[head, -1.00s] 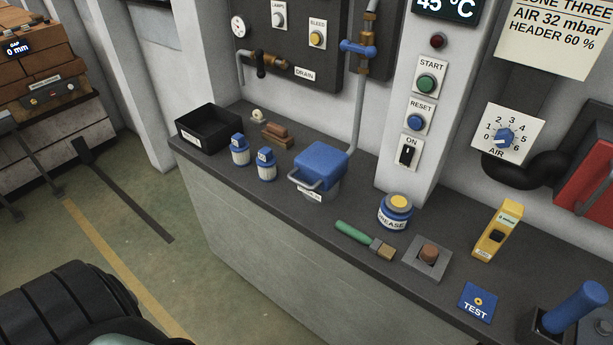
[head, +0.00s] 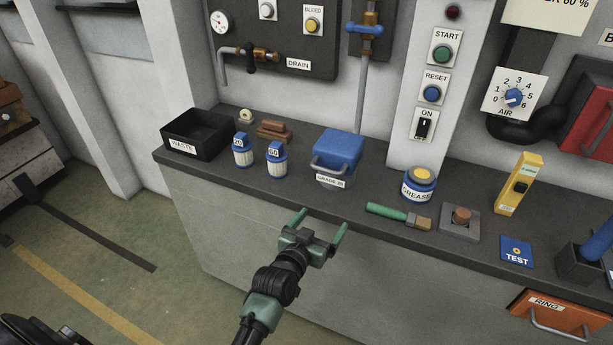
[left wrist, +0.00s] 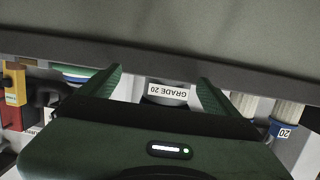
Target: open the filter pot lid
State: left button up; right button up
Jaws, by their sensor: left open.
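The filter pot (head: 335,178) stands on the dark counter with its blue lid (head: 338,148) shut and a grey bar handle at the lid's front. A "GRADE 20" label is on its front, and this label (left wrist: 167,91) shows upside down between my fingers in the left wrist view. My left gripper (head: 321,222) is open and empty, in front of the counter edge and short of the pot, with fingers spread toward it. The gripper fingers also show in the left wrist view (left wrist: 160,82). The lid is not clearly visible there. My right gripper is not in view.
Left of the pot stand two blue-capped bottles (head: 277,162), a brown block (head: 273,130) and a black waste bin (head: 196,137). To the right are a grease tin (head: 419,186), a green-handled brush (head: 392,213) and a yellow device (head: 519,184). A vertical pipe (head: 362,90) rises behind the pot.

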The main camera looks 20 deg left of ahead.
aim_at(324, 171)
pick_arm(q)
notch_tip(324, 171, up, 11)
jog(key=w+a+t, duration=0.1)
jog(key=a+t, duration=0.1)
jog(key=a, duration=0.1)
jog(key=w, duration=0.6)
jog(key=shift+w+d+f, duration=0.15)
jog(key=shift+d, duration=0.2)
jog(key=shift+w, duration=0.5)
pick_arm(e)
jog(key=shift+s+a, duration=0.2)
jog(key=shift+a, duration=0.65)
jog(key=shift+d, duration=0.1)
